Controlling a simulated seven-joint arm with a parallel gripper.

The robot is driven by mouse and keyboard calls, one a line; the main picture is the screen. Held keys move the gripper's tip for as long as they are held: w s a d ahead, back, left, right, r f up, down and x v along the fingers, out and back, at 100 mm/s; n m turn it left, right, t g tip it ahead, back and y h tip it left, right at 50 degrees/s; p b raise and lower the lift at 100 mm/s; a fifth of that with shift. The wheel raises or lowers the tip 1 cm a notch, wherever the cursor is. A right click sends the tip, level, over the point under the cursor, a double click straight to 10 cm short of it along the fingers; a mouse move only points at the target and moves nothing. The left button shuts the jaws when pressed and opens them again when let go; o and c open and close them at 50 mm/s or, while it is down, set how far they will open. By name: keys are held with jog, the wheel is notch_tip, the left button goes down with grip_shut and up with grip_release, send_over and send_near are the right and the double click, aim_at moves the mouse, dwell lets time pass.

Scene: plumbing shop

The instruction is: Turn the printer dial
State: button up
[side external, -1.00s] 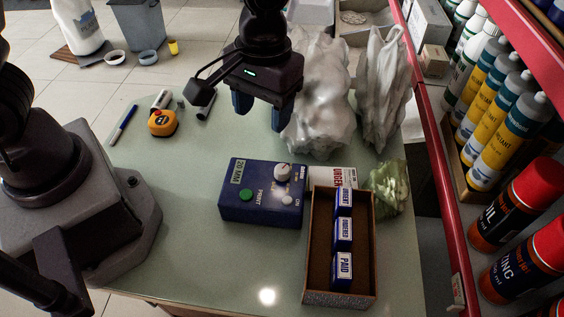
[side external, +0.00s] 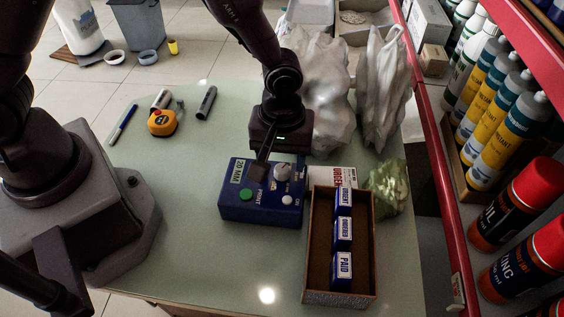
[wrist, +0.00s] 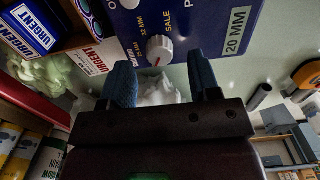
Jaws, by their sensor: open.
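The blue printer (side external: 235,207) stands on the green table, with a green button (side external: 246,194), a small white knob (side external: 287,200) and a larger white dial (side external: 282,173) at its far right. In the wrist view the dial (wrist: 159,48) sits just beyond and between the fingertips, beside the labels "32 MM" and "SALE". My gripper (wrist: 168,66) is open, with a blue finger on each side. No contact with the dial can be made out.
A cardboard tray (side external: 311,275) with several blue stamp boxes (side external: 342,235) stands right of the printer. Crumpled green wrap (side external: 386,188) and plastic bags (side external: 383,95) lie behind it. A tape measure (side external: 162,122) and markers lie at the back left.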

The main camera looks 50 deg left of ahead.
aim_at(282, 172)
jog(key=shift+f, duration=1.25)
jog(key=c, duration=0.9)
